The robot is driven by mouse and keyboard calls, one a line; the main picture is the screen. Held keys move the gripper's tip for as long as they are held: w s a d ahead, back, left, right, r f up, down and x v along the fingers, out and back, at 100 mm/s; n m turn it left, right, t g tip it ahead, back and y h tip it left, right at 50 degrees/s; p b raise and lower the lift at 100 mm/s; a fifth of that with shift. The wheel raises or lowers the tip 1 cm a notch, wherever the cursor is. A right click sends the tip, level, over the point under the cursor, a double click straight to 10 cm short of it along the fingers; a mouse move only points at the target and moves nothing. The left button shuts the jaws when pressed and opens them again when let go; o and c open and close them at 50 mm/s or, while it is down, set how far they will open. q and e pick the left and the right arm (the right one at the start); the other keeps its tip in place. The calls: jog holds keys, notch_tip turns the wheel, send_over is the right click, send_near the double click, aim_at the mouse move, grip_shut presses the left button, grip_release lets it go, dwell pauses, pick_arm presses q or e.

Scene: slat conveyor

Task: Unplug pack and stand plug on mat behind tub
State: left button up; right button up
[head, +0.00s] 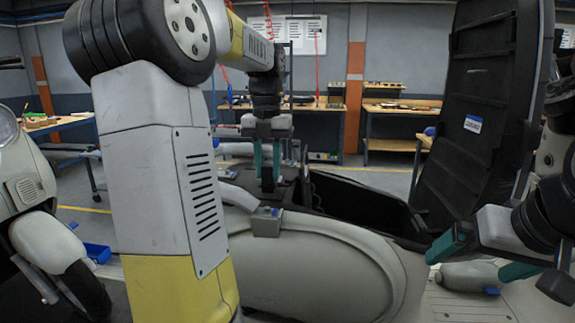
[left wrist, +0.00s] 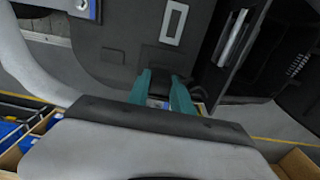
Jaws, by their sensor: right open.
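My left gripper (head: 267,182) points down over the dark deck (head: 292,187) at the left end of the scooter's open black tub (head: 350,200). Its teal fingers are apart; they also show in the left wrist view (left wrist: 161,102), on either side of a small dark block, perhaps the plug (left wrist: 162,84). I cannot tell if they touch it. A pale rectangular frame (left wrist: 172,23) lies on the dark deck beyond. The pack cannot be made out clearly; the mat cannot be told from the deck. My right gripper (head: 482,256) is open and empty at the right, beside the scooter body.
The raised black seat (head: 475,115) stands upright behind the tub's right end. A grey block with a blue top (head: 267,220) sits on the near rim of the pale scooter body (head: 330,265). Workbenches (head: 395,125) stand far behind. Another scooter (head: 35,200) is at left.

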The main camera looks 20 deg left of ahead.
pick_arm(q)
jog(key=o, duration=0.5)
notch_tip(320, 180, up, 8)
jog(key=shift+f, duration=0.1)
dwell(0.4)
